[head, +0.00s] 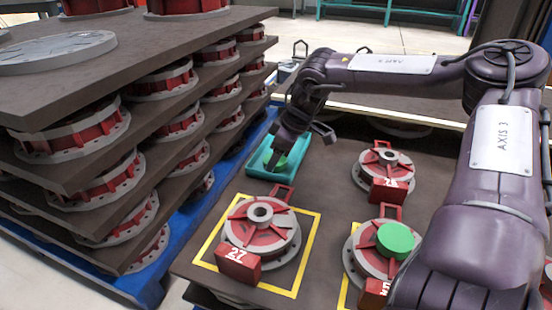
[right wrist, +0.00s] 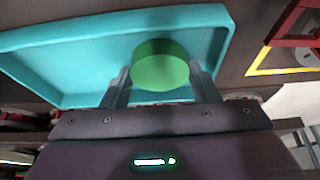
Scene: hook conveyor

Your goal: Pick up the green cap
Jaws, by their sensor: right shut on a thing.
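A green cap (head: 275,161) is at the teal tray (head: 256,170) at the back left of the brown table. My right gripper (head: 277,152) reaches down over the tray and is shut on this cap. In the right wrist view the green cap (right wrist: 160,66) sits between the two fingers (right wrist: 159,82), with the teal tray (right wrist: 65,62) behind it. I cannot tell whether the cap still touches the tray floor. A second green cap (head: 395,240) lies on a red and grey hub at the right. My left gripper is out of view.
A red and grey hub marked 27 (head: 262,232) sits in a yellow square in front of the tray. Another hub (head: 385,168) stands to the right. Stacked brown boards with red hubs (head: 120,185) stand close on the left.

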